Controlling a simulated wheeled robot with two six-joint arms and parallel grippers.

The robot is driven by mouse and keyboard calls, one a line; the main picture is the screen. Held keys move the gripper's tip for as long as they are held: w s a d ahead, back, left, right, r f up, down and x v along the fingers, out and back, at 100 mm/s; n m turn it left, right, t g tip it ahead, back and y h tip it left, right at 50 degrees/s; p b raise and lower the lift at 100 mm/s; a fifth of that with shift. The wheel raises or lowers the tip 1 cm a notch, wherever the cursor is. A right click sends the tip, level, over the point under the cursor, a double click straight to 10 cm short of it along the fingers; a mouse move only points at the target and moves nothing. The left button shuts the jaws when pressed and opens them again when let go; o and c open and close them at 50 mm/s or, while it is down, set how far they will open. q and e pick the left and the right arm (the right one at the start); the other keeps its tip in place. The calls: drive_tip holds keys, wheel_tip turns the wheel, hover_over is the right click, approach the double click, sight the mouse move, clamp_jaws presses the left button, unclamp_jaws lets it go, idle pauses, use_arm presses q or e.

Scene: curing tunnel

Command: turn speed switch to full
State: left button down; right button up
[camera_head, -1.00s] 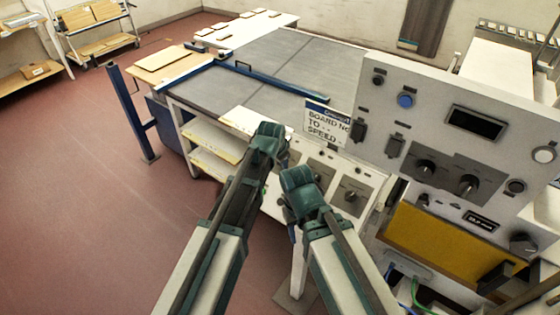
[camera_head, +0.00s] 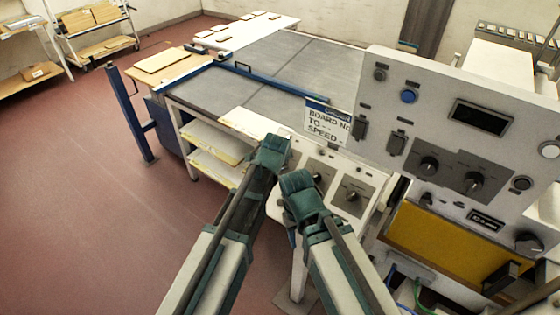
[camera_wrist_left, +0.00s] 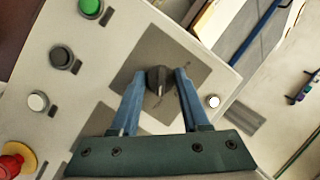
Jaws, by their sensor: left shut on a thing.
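A dark rotary knob (camera_wrist_left: 157,80) sits on a grey square plate (camera_wrist_left: 180,58) of the light console in the left wrist view. A pale line shows on the knob's lower part, pointing roughly down in that view. My left gripper (camera_wrist_left: 161,76) has its two blue fingers on either side of the knob and is shut on it. In the head view my left gripper (camera_head: 272,152) is over the left end of the sloped console and hides this knob. My right gripper (camera_head: 297,184) is just right of it, in front of the console; its fingers are hidden.
More knobs (camera_head: 352,195) are on the console to the right. An upright panel (camera_head: 440,125) with knobs and a dark display stands behind. A "BOARD NO" and "SPEED" sign (camera_head: 327,121) is partly readable. Green (camera_wrist_left: 90,7) and red (camera_wrist_left: 12,165) buttons are near the left gripper.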

idle(0.3)
use_arm(q)
drive_tip(key=shift+c, duration=1.9)
unclamp_jaws()
drive_tip(key=shift+s+r, duration=0.1)
drive_tip(key=p+v, duration=1.1)
drive_tip(key=v, duration=0.2)
drive_tip(key=shift+s+r, duration=0.2)
